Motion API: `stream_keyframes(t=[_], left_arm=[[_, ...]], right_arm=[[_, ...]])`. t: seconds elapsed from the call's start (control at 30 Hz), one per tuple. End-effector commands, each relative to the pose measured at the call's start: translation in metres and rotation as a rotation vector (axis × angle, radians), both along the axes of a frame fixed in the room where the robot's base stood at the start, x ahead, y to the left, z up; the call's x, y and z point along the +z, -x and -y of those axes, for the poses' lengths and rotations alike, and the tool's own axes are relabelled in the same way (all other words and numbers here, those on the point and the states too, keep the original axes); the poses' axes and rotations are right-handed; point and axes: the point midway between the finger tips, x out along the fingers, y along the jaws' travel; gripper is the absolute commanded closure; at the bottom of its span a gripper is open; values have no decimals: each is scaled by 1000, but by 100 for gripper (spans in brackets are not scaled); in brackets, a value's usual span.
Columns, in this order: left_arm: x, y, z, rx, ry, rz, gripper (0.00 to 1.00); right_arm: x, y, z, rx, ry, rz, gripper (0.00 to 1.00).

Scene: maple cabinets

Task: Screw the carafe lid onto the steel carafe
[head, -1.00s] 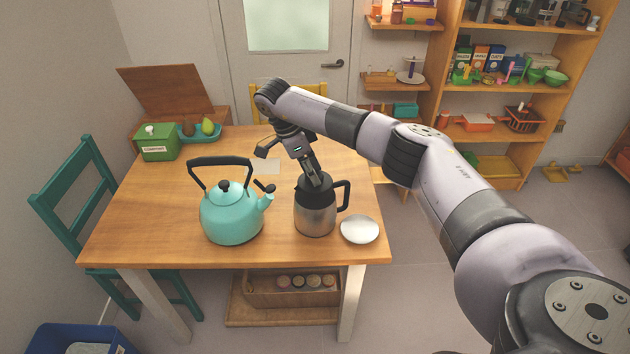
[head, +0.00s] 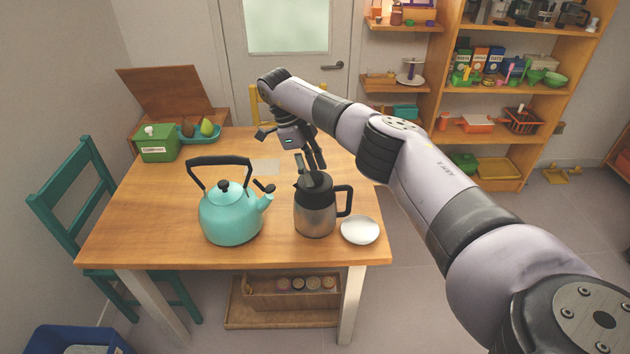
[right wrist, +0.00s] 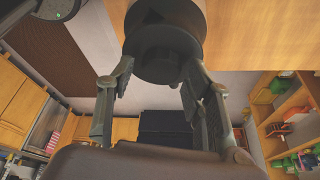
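The steel carafe (head: 315,217) stands upright at the front right of the table, with a black collar and a black handle on its right. The black carafe lid (head: 318,181) is at its mouth; whether it is screwed tight cannot be told. My right gripper (head: 312,163) is just above and behind the lid. My left gripper is not in view.
A turquoise kettle (head: 231,215) stands left of the carafe, its spout towards it. A white dish (head: 360,230) lies close on the right, near the table edge. A green box (head: 158,143) and a teal tray with fruit are at the back left. The middle left of the table is clear.

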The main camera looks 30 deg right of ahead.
Motion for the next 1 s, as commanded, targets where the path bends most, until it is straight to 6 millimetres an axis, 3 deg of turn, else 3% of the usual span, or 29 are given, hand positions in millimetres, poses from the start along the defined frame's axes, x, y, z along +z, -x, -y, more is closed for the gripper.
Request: stream_keyframes(t=[0.43,0.77,1.0], left_arm=[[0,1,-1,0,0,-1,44],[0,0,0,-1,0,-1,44],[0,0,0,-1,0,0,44]], right_arm=[[3,-1,-1,1,0,0,44],[51,-15,-12,0,-1,2,44],[68,-20,-16,0,1,-1,44]])
